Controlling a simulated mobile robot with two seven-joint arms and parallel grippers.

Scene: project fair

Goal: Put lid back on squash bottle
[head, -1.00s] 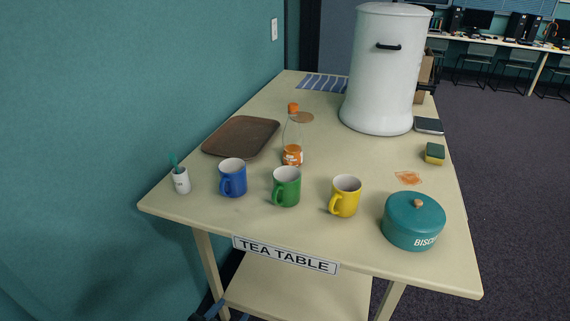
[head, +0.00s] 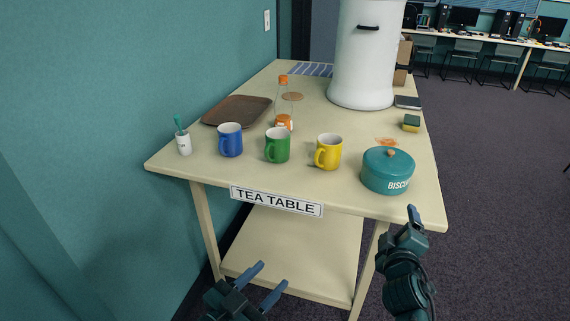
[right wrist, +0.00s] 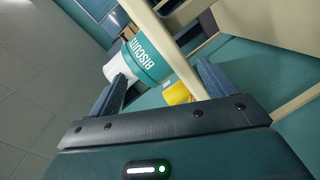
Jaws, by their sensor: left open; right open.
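The squash bottle (head: 284,107) stands upright on the tea table, behind the green mug. It is clear, with orange squash low in it. An orange lid (head: 283,79) shows at the top of its neck; I cannot tell how firmly it sits. My left gripper (head: 272,274) is open and empty, low in front of the table. My right gripper (head: 413,213) is seen edge-on by the table's front right corner; the right wrist view shows its fingers (right wrist: 158,78) apart with nothing held. Both grippers are well away from the bottle.
Blue (head: 230,141), green (head: 277,147) and yellow (head: 328,153) mugs stand before the bottle. A biscuit tin (head: 388,173) is front right, a brown tray (head: 237,111) left, a white urn (head: 360,60) behind right. A cork mat (head: 292,97) lies behind the bottle.

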